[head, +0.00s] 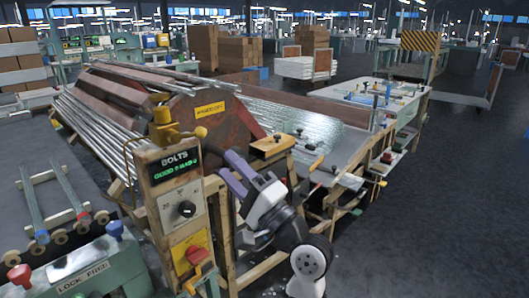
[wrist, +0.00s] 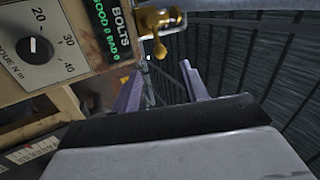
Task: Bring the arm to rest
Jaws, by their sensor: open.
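My gripper (head: 226,168) with its purple fingers is raised beside the bolts panel in the head view. In the wrist view my gripper (wrist: 162,80) has its two fingers spread apart with nothing between them. My arm (head: 290,236) is bent and comes up from the lower right in the head view. The bolts panel (head: 178,190), with a dial and a green display, stands just left of the fingers. The panel also fills the left of the wrist view (wrist: 62,45). Whether the gripper touches the panel cannot be told.
A yellow fitting (head: 165,130) tops the panel. A green machine (head: 85,265) is at the lower left. Dark floor (head: 450,200) lies open at the right.

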